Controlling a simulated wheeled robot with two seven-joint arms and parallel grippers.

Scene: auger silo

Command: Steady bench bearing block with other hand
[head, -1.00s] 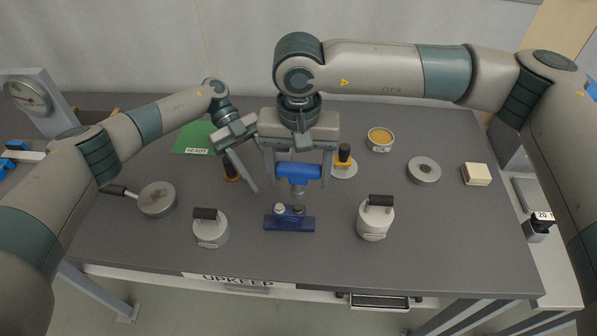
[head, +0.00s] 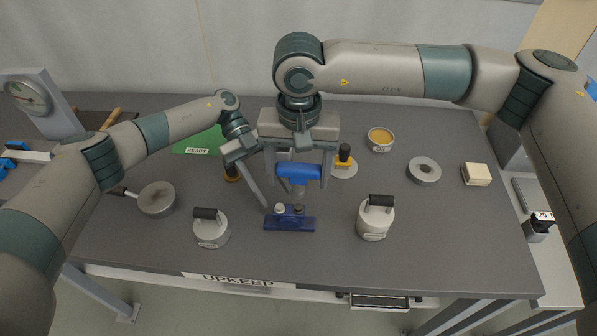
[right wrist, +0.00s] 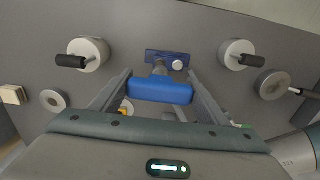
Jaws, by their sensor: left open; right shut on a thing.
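The blue bearing block (head: 290,223) sits on the bench in front of my grippers, with a pale round knob on its top left. My right gripper (head: 298,172) points down and is shut on a blue T-shaped handle (head: 298,171), whose grey shaft reaches down behind the block. The handle (right wrist: 160,91) lies between the fingers in the right wrist view, with the block (right wrist: 167,58) beyond it. My left gripper (head: 257,178) is open and empty, left of the handle, with one finger slanting down toward the block's left end. Whether that finger touches the block I cannot tell.
Grey canisters with black handles stand left (head: 210,229) and right (head: 375,218) of the block. A round grey pan (head: 157,199) is at the left. A yellow-topped tin (head: 380,139), a grey ring (head: 424,171) and a cream block (head: 476,175) are at the right. The front middle is clear.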

